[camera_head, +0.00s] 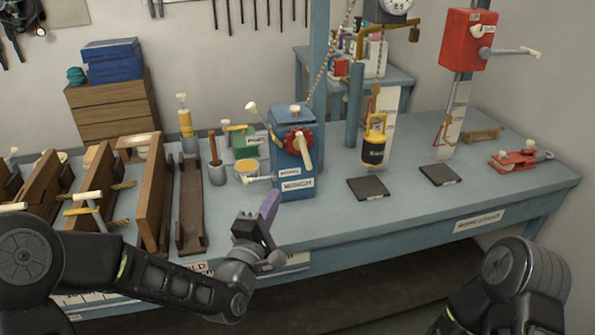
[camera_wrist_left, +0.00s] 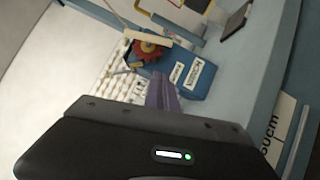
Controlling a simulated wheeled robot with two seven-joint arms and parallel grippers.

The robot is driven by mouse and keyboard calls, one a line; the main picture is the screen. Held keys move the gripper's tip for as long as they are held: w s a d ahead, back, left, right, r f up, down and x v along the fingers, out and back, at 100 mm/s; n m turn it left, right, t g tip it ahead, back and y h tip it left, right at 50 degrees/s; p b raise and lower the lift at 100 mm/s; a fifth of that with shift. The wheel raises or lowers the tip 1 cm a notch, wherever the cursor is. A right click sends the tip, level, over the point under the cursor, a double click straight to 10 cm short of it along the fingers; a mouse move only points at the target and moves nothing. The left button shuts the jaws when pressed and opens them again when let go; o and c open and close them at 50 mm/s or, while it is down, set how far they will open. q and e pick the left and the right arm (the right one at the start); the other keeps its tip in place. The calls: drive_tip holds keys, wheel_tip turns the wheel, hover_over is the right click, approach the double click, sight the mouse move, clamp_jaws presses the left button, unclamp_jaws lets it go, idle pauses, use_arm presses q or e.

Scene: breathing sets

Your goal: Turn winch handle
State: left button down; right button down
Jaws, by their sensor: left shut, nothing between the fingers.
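The winch appears to be the blue box (camera_head: 293,185) on the bench, with a red toothed wheel (camera_head: 291,137) and a pale handle (camera_head: 308,152) on its front. The wrist view also shows the blue box (camera_wrist_left: 190,84), the red wheel (camera_wrist_left: 146,50) and the pale handle (camera_wrist_left: 134,30). My left gripper (camera_head: 270,206) has purple fingers that are shut and empty. It is in front of and below the box, apart from the handle. The fingers show in the wrist view (camera_wrist_left: 160,92), pointing toward the box. My right arm shows at lower right; its gripper is out of view.
Wooden racks (camera_head: 150,190) stand to the left. A yellow and black weight (camera_head: 374,148) stands or hangs right of the box, near dark pads (camera_head: 368,188). A red box (camera_head: 465,42) with a crank is on a post. The bench front is clear.

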sight(301, 145)
use_arm(q)
drive_tip(key=w+d+r+p, duration=0.2)
drive_tip(key=w+d, duration=0.3)
drive_tip(key=w, duration=0.3)
drive_tip(key=shift+p, duration=0.75)
drive_tip(key=shift+w+f, duration=0.1)
